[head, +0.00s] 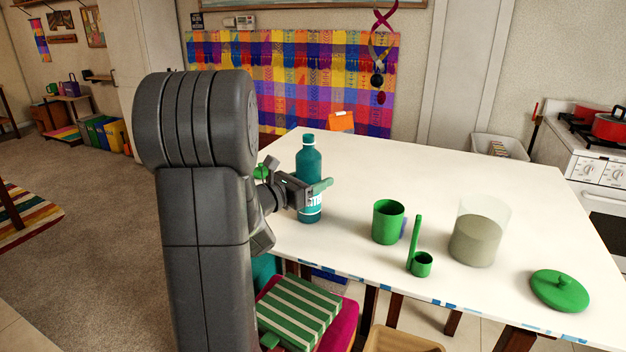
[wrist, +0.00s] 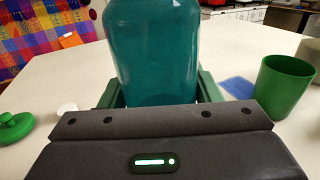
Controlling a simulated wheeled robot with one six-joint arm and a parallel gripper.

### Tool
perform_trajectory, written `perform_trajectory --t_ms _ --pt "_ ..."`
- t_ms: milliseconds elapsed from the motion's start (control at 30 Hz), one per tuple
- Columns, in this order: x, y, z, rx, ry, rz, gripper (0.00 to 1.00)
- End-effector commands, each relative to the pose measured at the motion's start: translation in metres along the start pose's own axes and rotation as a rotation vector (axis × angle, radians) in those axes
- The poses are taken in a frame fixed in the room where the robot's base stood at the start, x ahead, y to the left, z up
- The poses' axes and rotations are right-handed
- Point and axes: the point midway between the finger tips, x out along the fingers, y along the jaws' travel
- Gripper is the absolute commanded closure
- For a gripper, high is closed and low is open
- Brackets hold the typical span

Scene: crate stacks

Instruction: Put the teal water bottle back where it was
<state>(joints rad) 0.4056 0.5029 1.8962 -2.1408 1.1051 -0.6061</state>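The teal water bottle (head: 309,165) is upright at the left part of the white table, with a teal cap and white lettering low on its side. My gripper (head: 318,187) reaches it from the left at about mid-height. In the wrist view the bottle (wrist: 155,55) fills the space between my two green fingers (wrist: 160,92), one on each side and seemingly touching it. My gripper looks shut on the bottle. The bottle's base is hidden in the wrist view, and I cannot tell whether it rests on the table or hangs just above it.
On the white table (head: 420,165) stand a green cup (head: 388,222), a green ladle-like item (head: 421,263), a clear container (head: 476,240) and a green lid (head: 559,291). A green knobbed lid (wrist: 14,127) lies left of the bottle. The table's back middle is clear. A striped-cushioned chair (head: 300,312) stands at the front.

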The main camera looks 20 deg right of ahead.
Motion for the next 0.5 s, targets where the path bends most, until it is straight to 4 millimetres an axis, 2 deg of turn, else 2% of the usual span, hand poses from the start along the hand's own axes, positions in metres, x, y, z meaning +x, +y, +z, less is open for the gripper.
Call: perform_trajectory --t_ms 33,67,433,500 --pt "-0.0001 0.0001 0.0006 0.0 0.0 0.0 0.32" --pt "-0.0001 0.0001 0.0006 0.0 0.0 0.0 0.27" --pt "-0.0001 0.0001 0.0041 0.0 0.0 0.0 0.26" --pt "-0.0072 0.001 0.0024 0.0 0.0 0.003 0.26"
